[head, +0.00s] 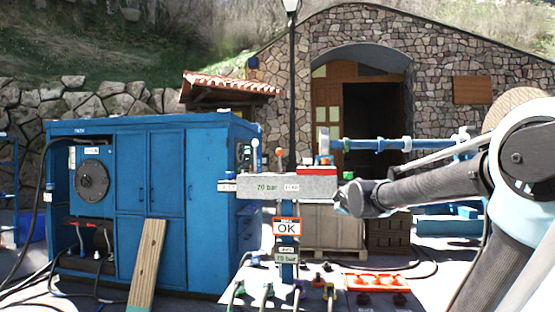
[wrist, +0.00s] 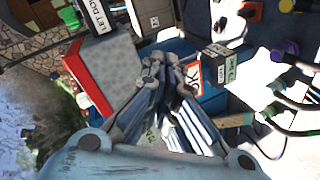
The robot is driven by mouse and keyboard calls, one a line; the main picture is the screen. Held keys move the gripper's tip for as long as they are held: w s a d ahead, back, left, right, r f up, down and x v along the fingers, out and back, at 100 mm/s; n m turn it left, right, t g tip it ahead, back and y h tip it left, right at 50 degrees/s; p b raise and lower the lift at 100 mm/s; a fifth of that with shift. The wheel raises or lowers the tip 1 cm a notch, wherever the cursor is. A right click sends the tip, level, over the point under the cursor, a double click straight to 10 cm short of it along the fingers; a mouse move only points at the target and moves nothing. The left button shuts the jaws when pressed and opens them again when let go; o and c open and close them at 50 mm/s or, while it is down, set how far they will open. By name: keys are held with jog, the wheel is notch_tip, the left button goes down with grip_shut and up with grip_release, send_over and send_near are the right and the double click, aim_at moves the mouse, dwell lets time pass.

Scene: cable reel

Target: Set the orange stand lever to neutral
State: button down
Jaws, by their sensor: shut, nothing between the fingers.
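The lever stand (head: 262,188) has a grey block marked 70 bar on top of a post. A lever with an orange knob (head: 279,152) rises from the block and looks close to upright; its exact position is too small to tell. A pale-knobbed lever (head: 255,143) stands to its left. My gripper (head: 343,201) is at the right end of the block, apart from the orange lever. In the wrist view my gripper (wrist: 168,72) is shut and empty, its fingertips by the stand's parts. I cannot make out the orange knob in that view.
A red box (head: 322,170) sits at the block's right end, and a red-and-grey block (wrist: 88,78) shows in the wrist view. An OK sign (head: 287,227) hangs below. A blue cabinet (head: 160,190) and a leaning plank (head: 146,265) stand left. Cables lie on the ground.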

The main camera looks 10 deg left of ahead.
aim_at(279, 149)
jog(key=w+a+r+n+t+y, duration=0.1)
jog(key=w+a+r+n+y, duration=0.25)
jog(key=a+r, duration=0.35)
jog(key=w+a+r+n+t+y, duration=0.1)
jog(key=w+a+r+n+y, duration=0.15)
jog(key=a+r+n, duration=0.4)
jog(key=w+a+r+n+t+y, duration=0.1)
jog(key=w+a+r+n+y, duration=0.25)
jog(key=a, duration=0.55)
jog(key=d+r+x, duration=0.1)
jog(key=x, duration=1.1)
jog(key=shift+w+g+y, duration=0.3)
jog(key=shift+w+y, duration=0.15)
jog(key=shift+w, duration=0.05)
jog(key=shift+r, duration=0.2)
jog(key=w+r, duration=0.1)
jog(key=w, duration=0.1)
jog(key=w+r, duration=0.2)
jog(key=shift+w+r, duration=0.2)
jog(key=shift+s, duration=0.1)
